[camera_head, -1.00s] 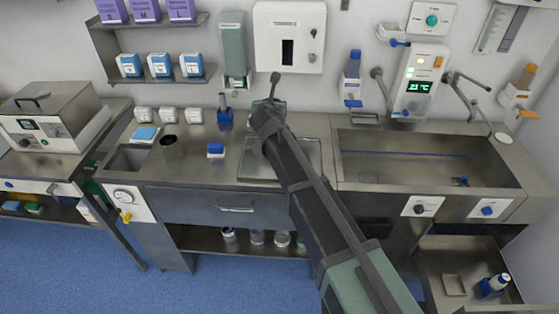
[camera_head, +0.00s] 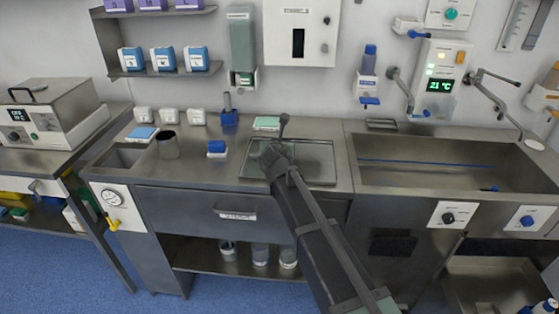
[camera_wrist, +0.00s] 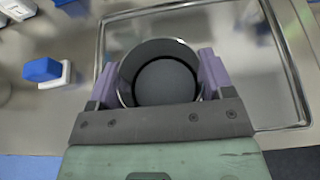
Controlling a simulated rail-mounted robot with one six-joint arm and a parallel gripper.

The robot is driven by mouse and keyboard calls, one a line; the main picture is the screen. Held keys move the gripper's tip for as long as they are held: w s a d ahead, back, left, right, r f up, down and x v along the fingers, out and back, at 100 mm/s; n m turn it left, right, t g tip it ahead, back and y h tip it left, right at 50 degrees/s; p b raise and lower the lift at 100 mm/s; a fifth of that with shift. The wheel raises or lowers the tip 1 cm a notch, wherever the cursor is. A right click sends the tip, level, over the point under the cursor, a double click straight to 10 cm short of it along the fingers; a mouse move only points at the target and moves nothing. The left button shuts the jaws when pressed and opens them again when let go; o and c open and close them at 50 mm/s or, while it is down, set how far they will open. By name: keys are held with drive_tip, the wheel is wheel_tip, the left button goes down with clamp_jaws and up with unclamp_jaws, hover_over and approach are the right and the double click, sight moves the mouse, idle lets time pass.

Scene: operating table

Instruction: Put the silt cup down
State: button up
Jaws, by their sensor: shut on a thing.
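The silt cup (camera_wrist: 165,80) is a round, dark-walled cup with a metal rim, and I look down into it in the wrist view. My gripper (camera_wrist: 160,76) is shut on it, with a purple finger on either side. In the head view my gripper (camera_head: 275,155) is over the shallow metal tray area (camera_head: 315,163) in the counter. The arm hides most of the cup in that view. I cannot tell whether its base touches the surface.
A pale green pad (camera_head: 266,123) lies behind my gripper. The sink (camera_head: 450,165) is on the right. The right part of the tray area is clear.

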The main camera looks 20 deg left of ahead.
wheel_tip(320, 180, down, 2)
drive_tip(key=shift+r, duration=0.35)
drive_tip(key=shift+f, duration=0.3)
drive_tip(key=o, duration=1)
drive_tip(key=shift+r, duration=0.1)
drive_tip(key=shift+r, duration=0.1)
drive_tip(key=shift+s+r+p, duration=0.1)
drive_tip(key=shift+r+p, duration=0.15)
drive_tip(key=shift+p, duration=0.05)
drive_tip(key=p+v, duration=0.4)
drive_tip(key=v, duration=0.7)
drive_tip(key=shift+s+d, duration=0.1)
drive_tip(key=shift+s, duration=0.3)
